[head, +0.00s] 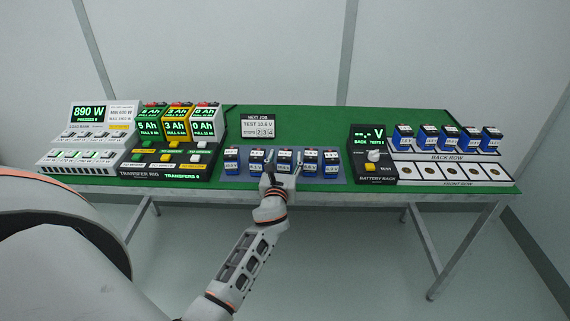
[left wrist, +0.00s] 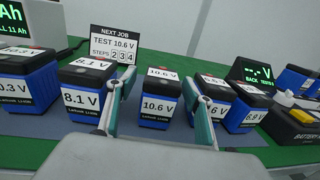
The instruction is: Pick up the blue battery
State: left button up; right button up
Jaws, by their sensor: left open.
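Several blue batteries with black tops and white voltage labels stand upright in a row on a grey-blue mat (head: 338,178) at the table's front edge. The middle battery (head: 284,155), labelled 10.6 V in the left wrist view (left wrist: 158,108), stands in line with my left gripper. My left gripper (head: 284,168) is open, and its two fingers (left wrist: 157,72) appear on either side of that battery, with nothing gripped. I cannot tell how far the fingertips reach along its sides. An 8.1 V battery (left wrist: 86,92) stands to its left, and another battery (left wrist: 208,97) is partly hidden behind the right finger.
A sign (head: 258,126) behind the row reads NEXT JOB, TEST 10.6 V, STEPS 2 3 4. The transfer rig (head: 168,172) stands left. The battery rack (head: 374,160) stands right, with blue batteries in its back row and empty front slots. Neighbouring batteries leave narrow gaps.

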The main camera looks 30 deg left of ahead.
pick_arm(q)
grip_shut()
jog(key=c, duration=1.4)
grip_release()
jog(key=shift+r, duration=0.2)
jog(key=shift+c, duration=0.2)
